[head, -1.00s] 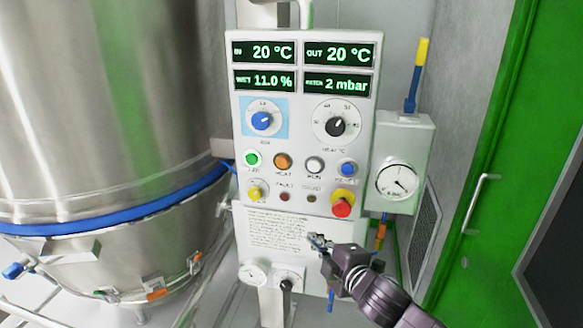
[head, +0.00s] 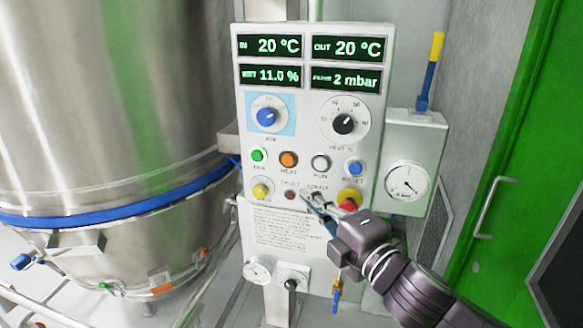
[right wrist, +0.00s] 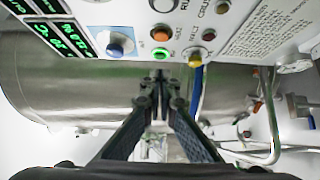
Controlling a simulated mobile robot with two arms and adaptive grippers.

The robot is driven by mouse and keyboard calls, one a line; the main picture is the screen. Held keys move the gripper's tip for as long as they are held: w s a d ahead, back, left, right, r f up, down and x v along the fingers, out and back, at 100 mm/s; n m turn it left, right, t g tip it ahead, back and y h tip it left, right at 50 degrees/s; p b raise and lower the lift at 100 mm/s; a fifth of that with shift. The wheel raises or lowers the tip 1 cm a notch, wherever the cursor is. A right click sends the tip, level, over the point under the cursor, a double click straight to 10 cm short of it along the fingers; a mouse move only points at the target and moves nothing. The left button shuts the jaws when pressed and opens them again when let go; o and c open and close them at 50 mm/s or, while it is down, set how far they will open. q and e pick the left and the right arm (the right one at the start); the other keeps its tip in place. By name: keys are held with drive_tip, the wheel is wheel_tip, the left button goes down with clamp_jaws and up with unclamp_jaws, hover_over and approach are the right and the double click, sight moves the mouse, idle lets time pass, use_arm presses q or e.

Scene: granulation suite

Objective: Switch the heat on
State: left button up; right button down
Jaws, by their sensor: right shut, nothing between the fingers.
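The orange HEAT button (head: 288,160) sits in the button row of the white control panel (head: 305,120), between the green FAN button (head: 258,155) and the white RUN button (head: 320,163). In the right wrist view the HEAT button (right wrist: 160,35) is just above the FAN button (right wrist: 160,54). My right gripper (head: 312,199) is shut and empty, in front of the panel's lower part, below and to the right of the HEAT button. Its fingertips (right wrist: 160,78) appear below the FAN button in the wrist view. Contact with the panel cannot be told. My left gripper is not in view.
A blue knob (head: 266,117) and a black heat dial (head: 344,124) sit above the buttons. A yellow selector (head: 262,189) and a red stop button (head: 348,203), partly hidden by my gripper, sit below. A steel vessel (head: 100,110) stands left. A gauge box (head: 408,165) adjoins on the right.

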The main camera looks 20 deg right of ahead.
drive_tip(key=p, duration=0.3)
approach(282, 160)
drive_tip(key=w+a, duration=0.2)
drive_tip(key=a, duration=0.1)
drive_tip(key=shift+w+d+p, duration=0.35)
drive_tip(key=shift+w+d, duration=0.15)
drive_tip(key=shift+w, duration=0.4)
drive_tip(key=shift+w+d+p, duration=0.35)
drive_tip(key=shift+w+d, duration=0.15)
drive_tip(key=shift+w, duration=0.4)
